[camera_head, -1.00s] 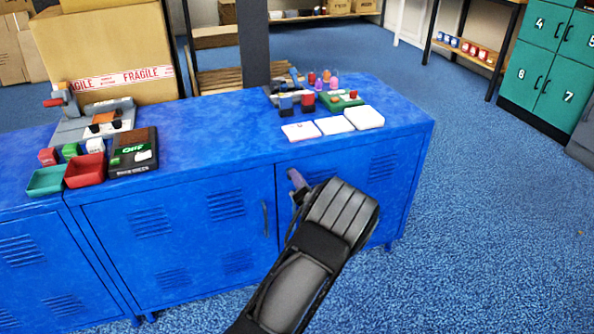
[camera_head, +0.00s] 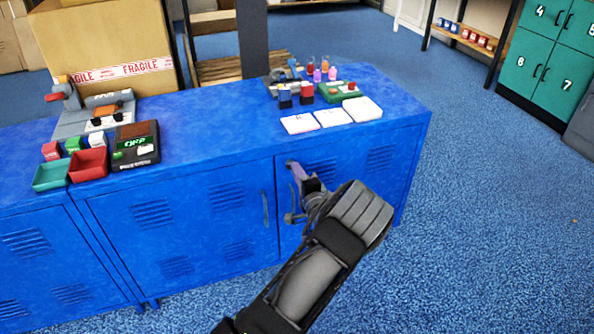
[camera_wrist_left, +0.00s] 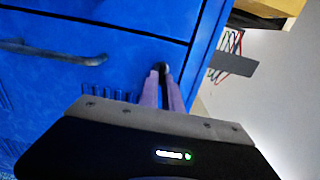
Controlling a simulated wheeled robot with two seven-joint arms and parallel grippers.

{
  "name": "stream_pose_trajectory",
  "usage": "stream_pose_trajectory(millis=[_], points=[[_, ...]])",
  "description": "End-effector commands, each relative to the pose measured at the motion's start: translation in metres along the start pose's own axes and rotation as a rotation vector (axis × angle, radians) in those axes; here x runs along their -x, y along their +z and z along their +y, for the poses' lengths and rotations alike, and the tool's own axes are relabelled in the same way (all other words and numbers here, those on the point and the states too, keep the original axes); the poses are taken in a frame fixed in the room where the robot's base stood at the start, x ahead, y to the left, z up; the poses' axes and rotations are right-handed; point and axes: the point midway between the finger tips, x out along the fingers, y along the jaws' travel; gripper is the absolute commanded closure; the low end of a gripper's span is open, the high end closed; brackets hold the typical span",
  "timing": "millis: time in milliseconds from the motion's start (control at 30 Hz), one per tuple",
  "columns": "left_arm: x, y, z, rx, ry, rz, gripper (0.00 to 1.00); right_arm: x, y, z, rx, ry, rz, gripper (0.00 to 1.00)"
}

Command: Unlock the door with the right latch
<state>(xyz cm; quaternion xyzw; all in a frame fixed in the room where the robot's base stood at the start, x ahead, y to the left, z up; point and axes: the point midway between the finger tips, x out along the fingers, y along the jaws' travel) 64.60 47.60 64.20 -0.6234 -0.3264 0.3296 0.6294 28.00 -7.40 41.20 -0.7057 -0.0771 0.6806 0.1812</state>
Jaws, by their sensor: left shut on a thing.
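The blue cabinet has two doors here, the left door (camera_head: 185,225) and the right door (camera_head: 345,168), both flush with the front. My left gripper (camera_head: 294,168) is at the upper left corner of the right door, just below the cabinet top. In the left wrist view its two fingers (camera_wrist_left: 162,72) are closed together on a small dark latch (camera_wrist_left: 162,65) on the blue front. The fingers hide most of the latch, so its turn angle cannot be told. A grey door handle (camera_wrist_left: 60,52) lies to the left, apart from the fingers. My right gripper is out of view.
Blue floor (camera_head: 480,220) is free at the right. Teal lockers (camera_head: 555,55) stand far right.

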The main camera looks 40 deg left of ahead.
Motion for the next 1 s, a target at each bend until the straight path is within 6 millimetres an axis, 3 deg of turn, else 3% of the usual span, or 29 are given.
stream_pose_trajectory(millis=[367,400,633,1000], points=[[0.0002,-0.0007,0.0004,-0.008,0.000,0.002,1.00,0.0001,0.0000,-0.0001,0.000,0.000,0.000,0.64],[0.0002,-0.0008,0.0004,-0.008,0.000,0.002,0.89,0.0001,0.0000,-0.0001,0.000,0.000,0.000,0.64],[0.0001,-0.0004,0.0003,-0.006,0.000,0.001,0.71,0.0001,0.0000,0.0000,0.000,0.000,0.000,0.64],[0.0055,-0.0008,-0.0001,-0.005,0.001,0.002,0.70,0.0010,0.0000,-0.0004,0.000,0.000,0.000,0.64]])
